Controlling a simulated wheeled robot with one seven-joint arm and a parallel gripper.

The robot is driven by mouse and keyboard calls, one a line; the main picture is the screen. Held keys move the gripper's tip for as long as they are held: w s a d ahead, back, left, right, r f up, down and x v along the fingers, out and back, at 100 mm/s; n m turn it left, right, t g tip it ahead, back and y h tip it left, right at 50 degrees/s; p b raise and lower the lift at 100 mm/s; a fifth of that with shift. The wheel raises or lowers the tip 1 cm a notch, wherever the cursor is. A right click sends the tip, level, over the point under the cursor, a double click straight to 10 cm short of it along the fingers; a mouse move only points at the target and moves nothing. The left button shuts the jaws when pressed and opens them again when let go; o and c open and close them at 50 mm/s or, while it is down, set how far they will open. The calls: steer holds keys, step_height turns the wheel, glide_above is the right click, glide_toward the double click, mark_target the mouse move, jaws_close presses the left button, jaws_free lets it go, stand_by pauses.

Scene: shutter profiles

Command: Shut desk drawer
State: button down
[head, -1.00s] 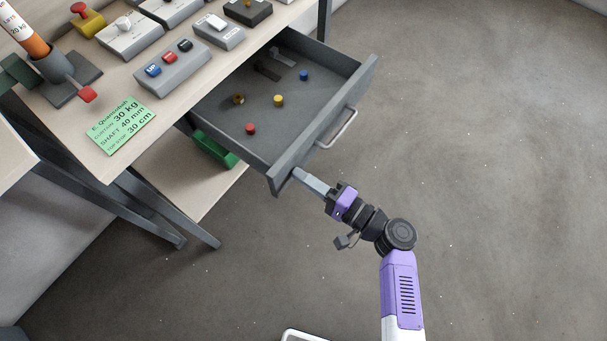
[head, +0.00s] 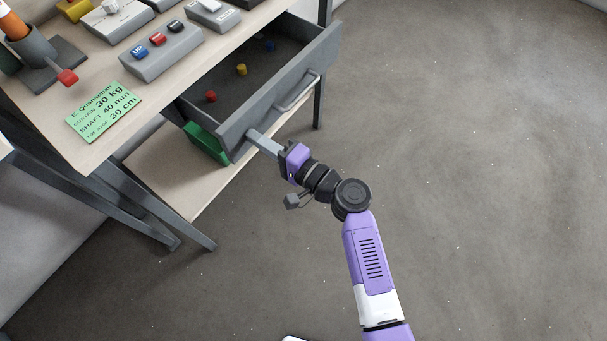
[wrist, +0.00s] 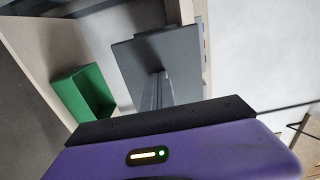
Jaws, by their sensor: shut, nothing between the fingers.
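The grey desk drawer (head: 283,90) is partly pulled out from under the desk top. Its handle (head: 297,92) is on the front face. Inside it are a red piece (head: 211,96), a yellow piece (head: 241,69) and a blue piece (head: 270,46). My gripper (head: 252,137) is shut and empty, its fingertips at the left end of the drawer front, apparently touching it. In the wrist view the shut fingers (wrist: 157,90) reach to the grey drawer front (wrist: 165,50); the exact contact is hidden.
The wooden desk top (head: 65,120) carries a button box (head: 160,50), a green label card (head: 103,111) and a holder with a red-tipped lever (head: 67,77). A green box (head: 206,143) sits on the lower shelf (head: 165,185). The floor to the right is clear.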

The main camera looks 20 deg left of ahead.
mark_target(213, 117)
steer(key=b+x, duration=0.4)
steer(key=x, duration=0.4)
steer(key=b+x, duration=0.5)
steer(key=x, duration=0.3)
steer(key=shift+f+b, duration=0.2)
steer(key=shift+b, duration=0.1)
steer(key=shift+w+a, duration=0.1)
steer(key=shift+a, duration=0.2)
steer(key=shift+a+r, duration=0.1)
steer(key=shift+r, duration=0.2)
